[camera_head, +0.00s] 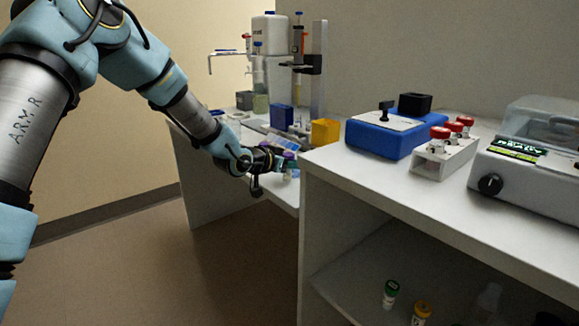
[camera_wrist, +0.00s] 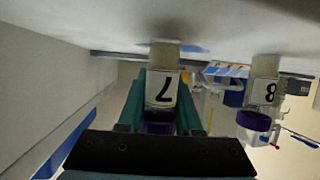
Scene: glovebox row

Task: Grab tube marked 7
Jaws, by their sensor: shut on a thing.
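The tube marked 7 (camera_wrist: 161,92) has a white label, a pale end and a purple cap. In the wrist view it appears upside down, with its cap towards my gripper's base. My gripper (camera_wrist: 163,103) has a teal finger on each side of it and is shut on it. The pale end is at or close to a white surface (camera_wrist: 120,25); I cannot tell if they touch. In the head view my gripper (camera_head: 282,166) is at the lower white ledge behind the near bench, its fingers partly hidden.
A tube marked 8 (camera_wrist: 264,92), also purple-capped, stands just right of it in the wrist view. The near bench (camera_head: 330,165) carries a blue device (camera_head: 385,137), a white rack (camera_head: 445,157) of red-capped tubes and a grey machine (camera_head: 530,170). Open floor lies left.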

